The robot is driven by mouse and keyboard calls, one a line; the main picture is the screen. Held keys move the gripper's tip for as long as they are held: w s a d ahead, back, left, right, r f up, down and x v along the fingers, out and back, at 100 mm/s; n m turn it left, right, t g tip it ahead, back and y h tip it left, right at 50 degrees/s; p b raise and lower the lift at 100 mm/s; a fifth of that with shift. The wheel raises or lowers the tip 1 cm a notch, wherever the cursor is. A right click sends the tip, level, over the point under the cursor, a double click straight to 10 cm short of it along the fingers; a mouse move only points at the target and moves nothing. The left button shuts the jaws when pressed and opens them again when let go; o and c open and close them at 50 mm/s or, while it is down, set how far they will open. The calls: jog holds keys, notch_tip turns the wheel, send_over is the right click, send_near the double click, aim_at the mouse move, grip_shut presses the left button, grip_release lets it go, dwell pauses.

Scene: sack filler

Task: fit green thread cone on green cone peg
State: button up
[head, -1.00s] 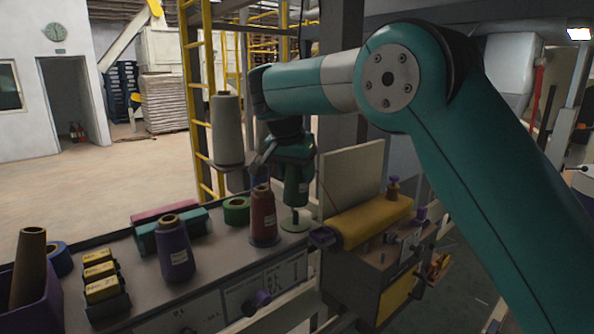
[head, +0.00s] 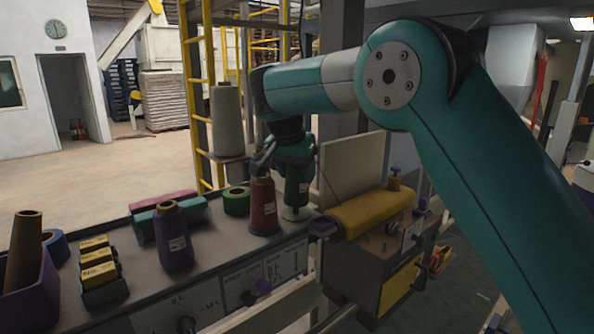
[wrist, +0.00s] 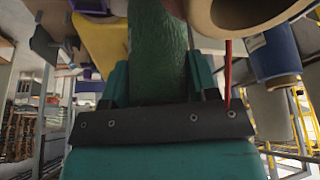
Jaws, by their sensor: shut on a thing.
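The green thread cone (head: 297,187) is upright in my gripper (head: 296,163), above the pale round base (head: 297,214) of the peg at the table's right end. The cone's lower edge is very close to this base, and I cannot tell whether they touch. The peg's shaft is hidden, seemingly inside the cone. In the wrist view the green cone (wrist: 158,45) fills the space between the two teal fingers of my gripper (wrist: 158,78), which is shut on it.
A red cone (head: 263,207) stands close left of the green one. A purple cone (head: 174,240), green tape roll (head: 236,201) and yellow boxes (head: 98,262) stand further left. A machine with a yellow roll (head: 370,210) and upright pale board (head: 347,168) is close right.

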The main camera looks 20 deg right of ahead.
jog(key=shift+f+b, duration=0.8)
jog(key=shift+f, duration=0.2)
jog(key=o, duration=1.1)
